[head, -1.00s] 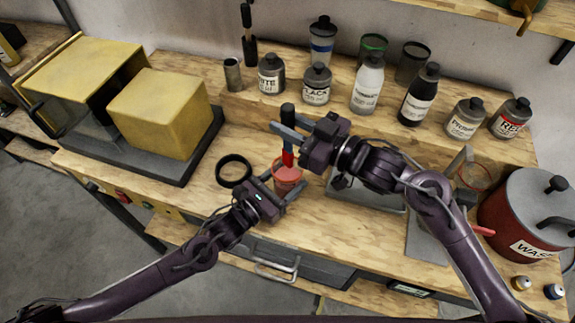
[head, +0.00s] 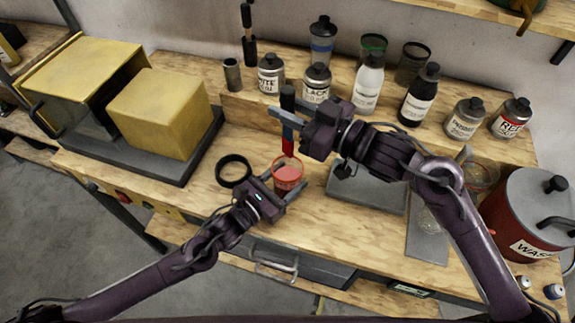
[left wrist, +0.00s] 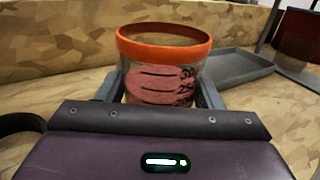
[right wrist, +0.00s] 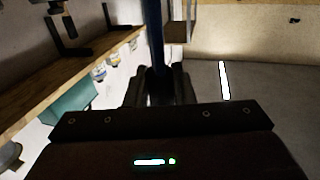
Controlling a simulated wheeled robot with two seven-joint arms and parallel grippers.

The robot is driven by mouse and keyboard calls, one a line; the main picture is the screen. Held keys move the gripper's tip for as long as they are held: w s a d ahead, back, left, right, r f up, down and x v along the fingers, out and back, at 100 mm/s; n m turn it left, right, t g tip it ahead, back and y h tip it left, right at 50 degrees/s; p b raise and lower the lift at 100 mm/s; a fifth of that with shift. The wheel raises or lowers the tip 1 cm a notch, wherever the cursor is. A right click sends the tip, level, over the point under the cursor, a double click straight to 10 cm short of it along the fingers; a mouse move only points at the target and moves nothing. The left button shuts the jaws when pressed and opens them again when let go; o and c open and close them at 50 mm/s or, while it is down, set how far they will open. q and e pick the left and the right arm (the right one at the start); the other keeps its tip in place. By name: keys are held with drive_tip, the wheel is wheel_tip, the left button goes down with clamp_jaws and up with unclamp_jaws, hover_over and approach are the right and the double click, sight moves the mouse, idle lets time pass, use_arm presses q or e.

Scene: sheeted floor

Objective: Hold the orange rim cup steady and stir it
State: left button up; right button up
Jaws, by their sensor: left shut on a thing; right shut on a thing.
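The orange rim cup (head: 288,180) stands on the bench with pinkish-red contents; its orange rim fills the middle of the left wrist view (left wrist: 164,42). My left gripper (head: 283,197) is shut around the cup, one finger on each side. My right gripper (head: 285,121) is shut on an upright stirrer with a black top, blue middle and red lower end (head: 288,146), above the cup. The stirrer's lower tip is at about the rim's level in the head view; I cannot tell whether it is inside. Its blue shaft shows in the right wrist view (right wrist: 154,35).
A black ring (head: 234,171) lies left of the cup. A grey tray (head: 366,192) is to its right. Several bottles (head: 367,88) stand on the raised shelf behind. A yellow box (head: 160,112) is at left, a red waste pot (head: 525,220) at right.

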use_arm(q)
drive_tip(key=o, duration=1.3)
drive_tip(key=shift+c, duration=0.2)
drive_tip(key=shift+s+a, duration=0.15)
drive_tip(key=v, duration=1.1)
drive_tip(key=shift+s+a+r, duration=0.1)
drive_tip(key=shift+s+a, duration=0.05)
drive_tip(key=shift+s, duration=0.05)
